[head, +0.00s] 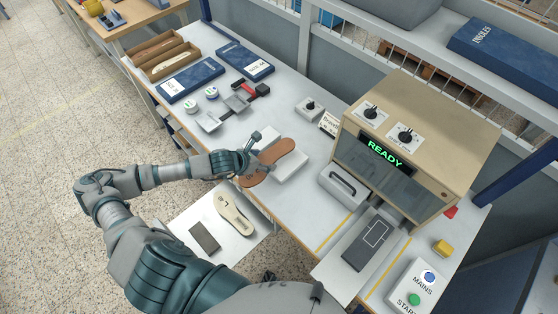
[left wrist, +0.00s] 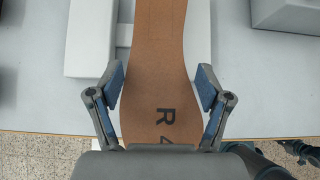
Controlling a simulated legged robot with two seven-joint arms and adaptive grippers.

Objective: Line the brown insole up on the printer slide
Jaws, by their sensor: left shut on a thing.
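The brown insole (head: 279,151) is at the table's near edge, over white blocks (head: 292,166). My left gripper (head: 249,163) is shut on it, with one finger on each side of its narrow part in the left wrist view (left wrist: 160,88). The insole (left wrist: 160,60) shows a dark "R" and part of a "4", and its far end runs out of that view. I cannot tell whether it touches the blocks. The printer slide (head: 369,244), a dark pad with a white outline, lies empty before the beige printer (head: 420,140), whose display reads READY.
A pale insole (head: 233,213) and a dark slab (head: 204,237) lie on a white board left of the slide. A grey handled block (head: 343,188) stands between the insole and slide. Blue boxes (head: 191,79), small jars and tools fill the table's back left.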

